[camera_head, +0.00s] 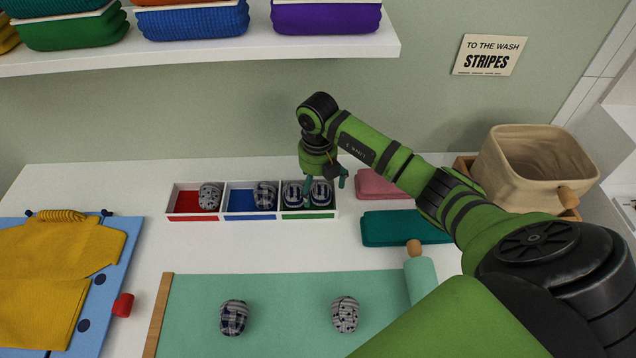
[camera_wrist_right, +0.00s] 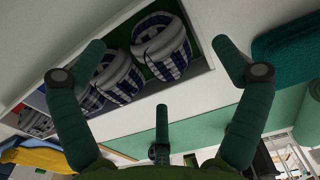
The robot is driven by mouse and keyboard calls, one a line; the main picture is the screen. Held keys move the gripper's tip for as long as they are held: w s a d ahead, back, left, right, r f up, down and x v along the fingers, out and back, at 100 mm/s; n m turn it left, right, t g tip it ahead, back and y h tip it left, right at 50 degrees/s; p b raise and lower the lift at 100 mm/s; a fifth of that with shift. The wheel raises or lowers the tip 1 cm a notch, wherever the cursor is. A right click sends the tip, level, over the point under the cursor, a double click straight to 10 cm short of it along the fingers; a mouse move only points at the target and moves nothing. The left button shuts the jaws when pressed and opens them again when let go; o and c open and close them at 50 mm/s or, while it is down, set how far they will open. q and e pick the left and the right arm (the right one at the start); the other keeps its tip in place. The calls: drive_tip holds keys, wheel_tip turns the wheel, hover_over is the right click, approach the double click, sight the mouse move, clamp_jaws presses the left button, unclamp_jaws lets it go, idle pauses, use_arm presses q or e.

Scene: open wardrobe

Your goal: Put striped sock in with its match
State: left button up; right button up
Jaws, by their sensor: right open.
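A three-compartment tray (camera_head: 222,216) stands at the back of the white surface. Its green right compartment holds two rolled blue-and-white striped socks (camera_head: 292,195) (camera_head: 320,194) side by side. They also show in the right wrist view (camera_wrist_right: 117,78) (camera_wrist_right: 161,46), close together between the fingers. My right gripper (camera_head: 325,185) is open over the green compartment, its fingers spread and empty; it also shows in the wrist view (camera_wrist_right: 157,45). The red compartment holds a grey dotted sock (camera_head: 209,196). The blue one holds a checked sock (camera_head: 265,195). My left gripper is not in view.
A green mat (camera_head: 280,300) in front carries a checked sock (camera_head: 233,317) and a dotted sock (camera_head: 345,314). Folded pink (camera_head: 382,184) and teal cloths (camera_head: 400,228) lie right of the tray. A beige basket (camera_head: 530,165) stands far right. A shelf (camera_head: 200,58) hangs above.

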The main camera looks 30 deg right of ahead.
drive_tip(key=shift+r, duration=0.15)
idle(0.4)
wheel_tip(320, 180, up, 9)
drive_tip(key=p, duration=0.7)
idle(0.3)
drive_tip(key=shift+f, duration=0.2)
